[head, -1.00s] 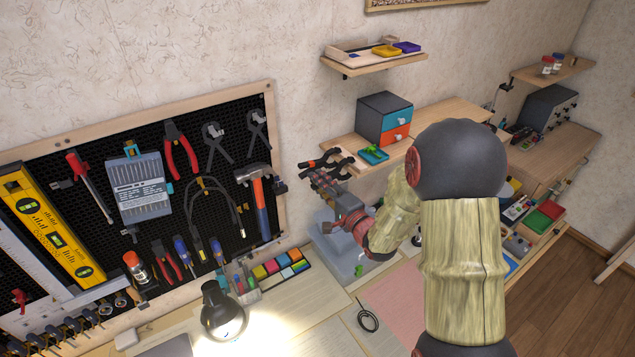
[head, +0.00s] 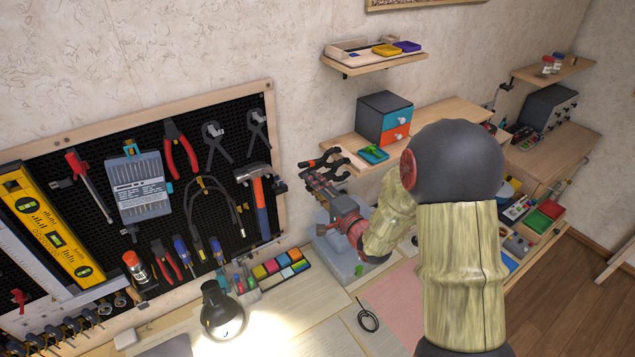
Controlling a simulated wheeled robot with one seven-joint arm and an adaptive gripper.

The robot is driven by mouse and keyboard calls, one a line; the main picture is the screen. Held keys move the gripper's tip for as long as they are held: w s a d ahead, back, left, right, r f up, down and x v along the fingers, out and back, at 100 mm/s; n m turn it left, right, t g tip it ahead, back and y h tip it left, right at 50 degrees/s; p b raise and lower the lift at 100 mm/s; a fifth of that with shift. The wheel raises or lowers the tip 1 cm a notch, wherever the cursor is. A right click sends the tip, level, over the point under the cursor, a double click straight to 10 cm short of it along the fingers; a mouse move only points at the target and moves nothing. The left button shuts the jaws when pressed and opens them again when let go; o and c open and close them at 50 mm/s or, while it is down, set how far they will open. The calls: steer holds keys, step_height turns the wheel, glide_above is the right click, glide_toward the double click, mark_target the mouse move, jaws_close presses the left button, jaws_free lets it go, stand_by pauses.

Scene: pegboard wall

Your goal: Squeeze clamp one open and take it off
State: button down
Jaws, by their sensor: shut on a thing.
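A black clamp with orange-red handle tips (head: 326,160) is at the left end of the middle wooden shelf, its jaw end toward the shelf edge. I take it to be clamp one. My gripper (head: 316,178) is at the clamp, just below it in the head view, with its fingers shut on it. The fingers are small and dark here, so the exact contact is hard to see. I cannot tell whether the clamp's jaws still touch the shelf edge.
The shelf (head: 345,147) carries a drawer box (head: 383,115) and a small teal tray (head: 373,154). A tool-filled pegboard (head: 100,150) hangs at left. Below are a grey-blue case (head: 335,262), a lit lamp (head: 222,308) and coloured blocks (head: 280,267).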

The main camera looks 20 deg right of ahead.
steer(key=shift+s+a+b, duration=0.2)
steer(key=shift+s+a, duration=0.1)
steer(key=shift+a, duration=0.65)
steer(key=shift+s+a+b, duration=0.15)
steer(key=shift+s+a, duration=0.15)
steer(key=shift+a, duration=0.6)
steer(key=shift+s+a+b, duration=0.2)
steer(key=shift+s+a, duration=0.1)
steer(key=shift+a, duration=0.65)
steer(key=c, duration=2)
jaws_free()
jaws_close()
